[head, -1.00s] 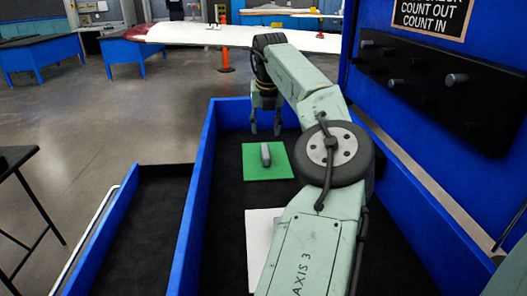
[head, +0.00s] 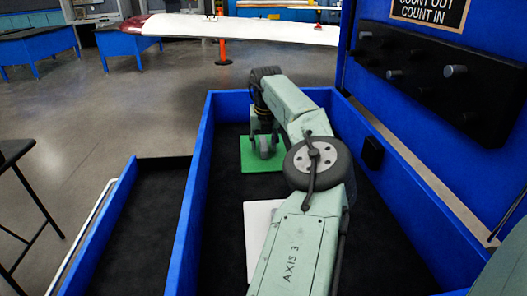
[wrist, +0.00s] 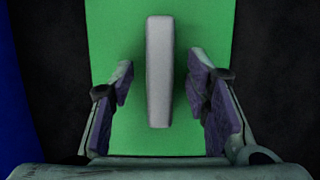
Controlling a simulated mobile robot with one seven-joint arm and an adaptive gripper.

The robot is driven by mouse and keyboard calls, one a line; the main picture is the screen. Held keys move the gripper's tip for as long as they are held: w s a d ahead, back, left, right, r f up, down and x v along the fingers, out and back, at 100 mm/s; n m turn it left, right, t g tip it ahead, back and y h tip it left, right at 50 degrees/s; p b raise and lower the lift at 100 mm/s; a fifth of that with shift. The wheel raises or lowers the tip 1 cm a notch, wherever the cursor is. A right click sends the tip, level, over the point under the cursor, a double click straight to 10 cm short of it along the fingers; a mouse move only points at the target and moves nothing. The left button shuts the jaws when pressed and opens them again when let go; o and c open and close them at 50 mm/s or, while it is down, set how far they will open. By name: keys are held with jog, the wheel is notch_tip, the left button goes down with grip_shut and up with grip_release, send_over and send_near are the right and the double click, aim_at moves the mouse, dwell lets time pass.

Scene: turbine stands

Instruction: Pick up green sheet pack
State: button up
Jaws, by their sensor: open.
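The green sheet pack (head: 248,162) lies flat on the black floor of the blue bin, with a grey block on top of it. In the wrist view the green sheet (wrist: 200,30) fills the middle, and the grey block (wrist: 159,70) stands lengthwise on it. My gripper (wrist: 160,95) is open, with one finger on each side of the grey block and a gap on both sides. In the head view my gripper (head: 264,153) is low over the green sheet and hides much of it and the block.
The blue bin's left wall (head: 190,205) runs close beside the sheet. A white sheet (head: 258,235) lies nearer, partly under my arm. A black peg panel (head: 440,75) is on the right.

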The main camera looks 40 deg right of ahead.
jog(key=shift+r, duration=0.1)
jog(key=shift+c, duration=0.5)
grip_shut()
